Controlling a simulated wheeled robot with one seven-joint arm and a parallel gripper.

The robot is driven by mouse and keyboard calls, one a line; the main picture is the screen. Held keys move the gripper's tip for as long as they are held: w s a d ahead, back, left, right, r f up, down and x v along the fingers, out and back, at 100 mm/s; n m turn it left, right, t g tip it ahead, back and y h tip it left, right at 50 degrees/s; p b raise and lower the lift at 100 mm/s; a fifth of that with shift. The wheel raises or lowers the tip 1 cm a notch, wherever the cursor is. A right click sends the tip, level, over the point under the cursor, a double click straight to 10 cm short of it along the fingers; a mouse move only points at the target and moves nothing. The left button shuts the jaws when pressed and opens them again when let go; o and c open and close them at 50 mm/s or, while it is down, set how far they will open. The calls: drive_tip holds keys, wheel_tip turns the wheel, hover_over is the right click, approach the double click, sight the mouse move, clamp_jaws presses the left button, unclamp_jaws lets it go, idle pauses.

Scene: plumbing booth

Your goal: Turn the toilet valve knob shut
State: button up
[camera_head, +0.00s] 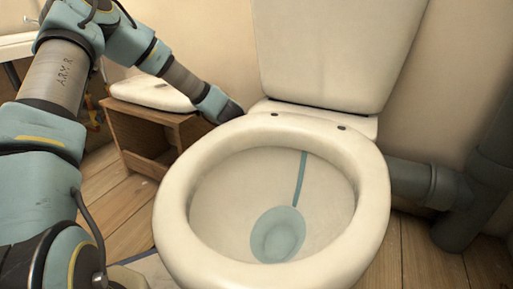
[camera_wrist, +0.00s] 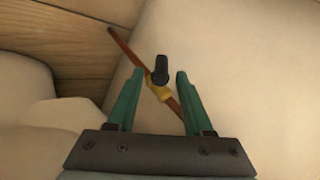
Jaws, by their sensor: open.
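The toilet valve shows in the wrist view as a brass body (camera_wrist: 158,92) on a thin copper pipe (camera_wrist: 124,47), with a dark knob (camera_wrist: 160,69) on it. My gripper (camera_wrist: 155,75) is open, with its two green fingers on either side of the knob and valve. I cannot tell whether a finger touches the knob. In the head view my arm reaches behind the left of the toilet bowl (camera_head: 172,215), and its end (camera_head: 219,106) shows near the rim. The fingers, the valve and the knob are hidden there.
The toilet tank (camera_head: 335,50) stands behind the bowl. A wooden cabinet (camera_head: 150,132) with a white top is left of the bowl, close to my arm. A grey drain pipe (camera_head: 420,182) runs at the right. The wall (camera_wrist: 250,60) lies close behind the valve.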

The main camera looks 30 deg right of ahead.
drive_tip(key=shift+x, duration=1.1)
clamp_jaws()
